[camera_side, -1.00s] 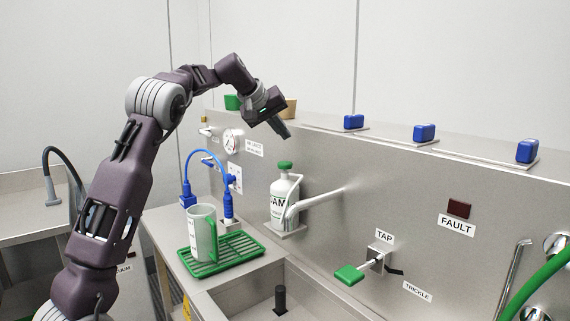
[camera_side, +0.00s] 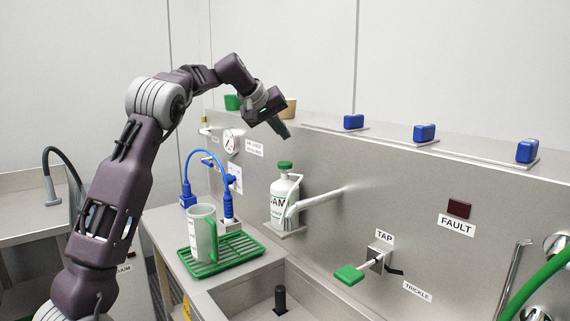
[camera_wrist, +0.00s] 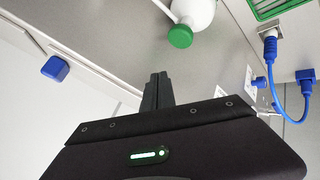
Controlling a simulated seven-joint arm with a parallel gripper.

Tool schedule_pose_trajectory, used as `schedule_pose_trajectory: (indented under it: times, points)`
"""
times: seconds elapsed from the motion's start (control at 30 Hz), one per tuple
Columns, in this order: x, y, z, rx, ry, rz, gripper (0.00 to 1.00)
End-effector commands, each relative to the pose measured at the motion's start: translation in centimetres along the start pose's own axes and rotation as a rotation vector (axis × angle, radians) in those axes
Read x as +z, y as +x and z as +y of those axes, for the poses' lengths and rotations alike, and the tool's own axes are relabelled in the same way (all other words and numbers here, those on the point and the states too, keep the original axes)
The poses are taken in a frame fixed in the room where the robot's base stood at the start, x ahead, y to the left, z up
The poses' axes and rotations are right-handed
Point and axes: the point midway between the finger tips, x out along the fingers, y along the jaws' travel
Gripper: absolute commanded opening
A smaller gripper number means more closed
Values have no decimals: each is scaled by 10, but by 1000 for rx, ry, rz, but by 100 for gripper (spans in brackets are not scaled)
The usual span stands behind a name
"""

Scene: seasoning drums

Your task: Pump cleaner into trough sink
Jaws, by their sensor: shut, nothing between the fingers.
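The cleaner bottle (camera_side: 282,203) is white with a green pump top (camera_side: 285,165). It stands upright on a small wall shelf, beside the sink's spout. In the wrist view its green top (camera_wrist: 180,37) shows above my fingers, with the white body (camera_wrist: 197,10) partly cut off by the frame edge. My gripper (camera_side: 284,130) is shut and empty, above the bottle and apart from it. Its closed fingers also show in the wrist view (camera_wrist: 158,92). The trough sink (camera_side: 238,292) lies below the bottle, partly cut off by the frame.
A jug (camera_side: 203,236) stands on a green drip rack (camera_side: 240,258) left of the sink. A green tap lever (camera_side: 349,274) and a white spout (camera_side: 325,197) stick out from the back panel. Blue blocks (camera_side: 424,133) sit on the ledge. A blue hose (camera_side: 205,152) arches behind the jug.

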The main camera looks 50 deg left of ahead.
Motion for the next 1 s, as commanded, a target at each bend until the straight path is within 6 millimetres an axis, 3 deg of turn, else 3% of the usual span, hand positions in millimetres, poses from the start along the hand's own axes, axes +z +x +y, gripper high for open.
schedule_pose_trajectory:
  times: [0.4,0.7,1.0]
  points:
    - [-1,-1,0,0,0,1,0]
    - [-20,-26,19,-1,1,1,0]
    - [-19,-26,19,-1,0,-1,0]
